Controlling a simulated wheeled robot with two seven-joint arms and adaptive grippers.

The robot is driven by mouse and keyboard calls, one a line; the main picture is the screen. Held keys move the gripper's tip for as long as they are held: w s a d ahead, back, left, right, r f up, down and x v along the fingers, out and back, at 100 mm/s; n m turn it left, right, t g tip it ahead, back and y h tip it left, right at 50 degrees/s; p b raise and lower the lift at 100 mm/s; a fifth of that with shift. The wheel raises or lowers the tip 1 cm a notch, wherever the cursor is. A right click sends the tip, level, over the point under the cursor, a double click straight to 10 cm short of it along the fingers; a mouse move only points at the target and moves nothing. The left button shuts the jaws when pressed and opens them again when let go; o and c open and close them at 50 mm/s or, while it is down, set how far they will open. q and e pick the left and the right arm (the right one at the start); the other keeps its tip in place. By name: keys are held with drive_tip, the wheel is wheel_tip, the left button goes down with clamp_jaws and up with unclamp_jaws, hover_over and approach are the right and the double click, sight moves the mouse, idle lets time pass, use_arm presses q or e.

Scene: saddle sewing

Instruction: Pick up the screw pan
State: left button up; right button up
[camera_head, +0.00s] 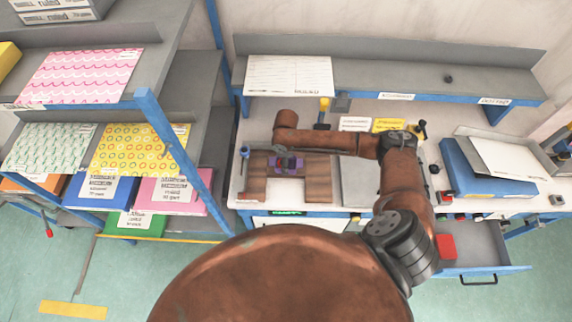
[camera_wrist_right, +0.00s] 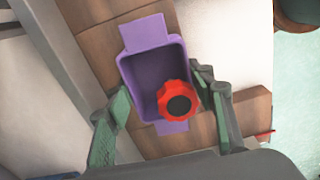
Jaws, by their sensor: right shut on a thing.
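The screw pan is a small purple tray with end tabs. It shows in the right wrist view (camera_wrist_right: 137,75) and, small and partly covered, in the head view (camera_head: 291,171). A red knob with a black centre (camera_wrist_right: 179,103) shows at the pan's lower right in the wrist view, seemingly inside it. My right gripper (camera_wrist_right: 158,88) has its green fingers on the pan's two long sides and is shut on it. In the head view the right gripper (camera_head: 286,163) is over brown boards on the bench. Whether the pan touches the boards cannot be told. My left gripper is not in view.
The brown boards (camera_head: 318,180) lie on the white bench. A blue binder (camera_head: 459,174) with papers is at right, above an open drawer (camera_head: 480,245) holding a red thing (camera_head: 445,246). A blue-framed shelf (camera_head: 150,108) with coloured folders stands at left.

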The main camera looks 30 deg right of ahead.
sight(291, 175)
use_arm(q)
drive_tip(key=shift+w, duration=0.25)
use_arm(e)
drive_tip(key=shift+r, duration=0.1)
drive_tip(key=shift+r, duration=0.5)
drive_tip(key=shift+r+b, duration=0.4)
drive_tip(key=shift+r, duration=0.55)
drive_tip(key=s+r, duration=1)
drive_tip(key=s, duration=0.4)
use_arm(q)
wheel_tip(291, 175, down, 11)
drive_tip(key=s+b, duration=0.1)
drive_tip(key=b, duration=0.9)
use_arm(e)
drive_tip(key=w+a+f+m, duration=0.1)
drive_tip(key=w+a+m, duration=0.3)
drive_tip(key=a+m, duration=0.6)
drive_tip(key=shift+a+f+m, duration=0.15)
drive_tip(key=shift+f+m, duration=0.05)
drive_tip(key=shift+m, duration=0.3)
